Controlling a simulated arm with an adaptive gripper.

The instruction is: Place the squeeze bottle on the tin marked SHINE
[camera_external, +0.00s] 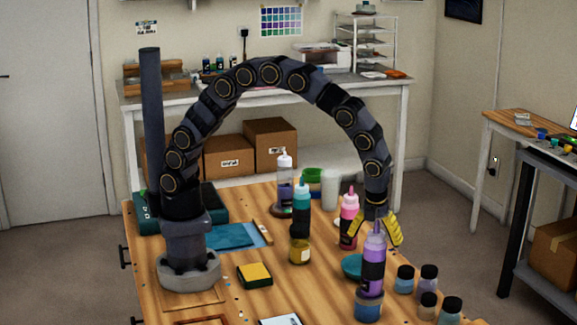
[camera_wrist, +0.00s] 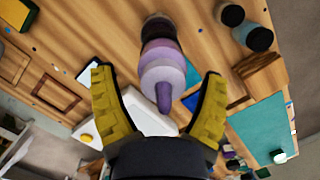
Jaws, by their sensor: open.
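A purple squeeze bottle (camera_external: 373,265) with a dark band stands upright near the table's front right. It appears to rest on a blue tin (camera_external: 368,308); its contact with the tin is hard to make out. My gripper (camera_external: 379,229) is open, its yellow fingers on either side of the bottle's nozzle and apart from it. In the wrist view, the bottle (camera_wrist: 162,70) lies between and beyond my open fingers (camera_wrist: 160,105). A teal bottle (camera_external: 301,205) stands on a yellow tin (camera_external: 299,251). No marking SHINE is legible on any tin.
A pink bottle (camera_external: 348,222) and a teal bowl (camera_external: 354,267) are close behind the purple bottle. Several small dark-lidded jars (camera_external: 428,283) stand to its right. A clear bottle (camera_external: 285,188) and a white cup (camera_external: 330,190) are farther back. A yellow-topped sponge (camera_external: 255,274) lies left.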

